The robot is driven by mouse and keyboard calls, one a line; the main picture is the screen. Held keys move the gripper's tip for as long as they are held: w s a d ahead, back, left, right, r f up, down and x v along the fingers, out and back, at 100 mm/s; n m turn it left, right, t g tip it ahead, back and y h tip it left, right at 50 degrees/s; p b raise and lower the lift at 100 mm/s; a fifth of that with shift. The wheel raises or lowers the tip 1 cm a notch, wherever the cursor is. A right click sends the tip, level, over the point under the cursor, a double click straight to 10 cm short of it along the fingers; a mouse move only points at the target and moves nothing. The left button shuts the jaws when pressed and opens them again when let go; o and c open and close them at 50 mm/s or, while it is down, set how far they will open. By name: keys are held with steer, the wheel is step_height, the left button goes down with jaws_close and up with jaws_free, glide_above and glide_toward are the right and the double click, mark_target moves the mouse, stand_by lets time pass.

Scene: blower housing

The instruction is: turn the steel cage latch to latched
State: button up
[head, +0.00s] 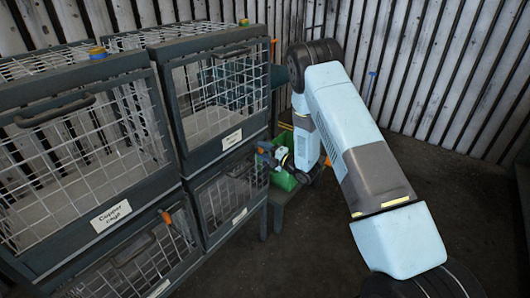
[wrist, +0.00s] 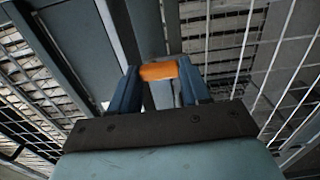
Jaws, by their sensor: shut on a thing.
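My gripper (head: 264,152) is at the right front edge of the lower right cage (head: 229,195) in the head view. In the wrist view its two blue fingers (wrist: 158,75) are shut on an orange latch handle (wrist: 158,71), which lies crosswise between the fingertips. The handle sits against a grey frame post. The label on this cage (head: 239,216) is too small to read, so I cannot confirm that it is the steel cage. Its mesh door appears closed. The latch's pivot and exact turn are hidden by my fingers.
The copper cage (head: 80,150) is upper left, with another cage (head: 220,95) beside it and one below (head: 135,265). Other orange latches show at lower left (head: 166,217) and upper right (head: 274,42). A green bin (head: 283,178) stands behind my gripper. Floor at right is clear.

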steer(key=shift+s+a+f, duration=0.15)
steer(key=shift+s+f, duration=0.05)
steer(key=shift+f, duration=0.05)
steer(key=o, duration=0.8)
steer(key=shift+o, duration=1.3)
steer(key=shift+w+r, duration=0.1)
steer(key=shift+w, duration=0.05)
steer(key=v, duration=1.4)
steer(key=shift+w, duration=0.1)
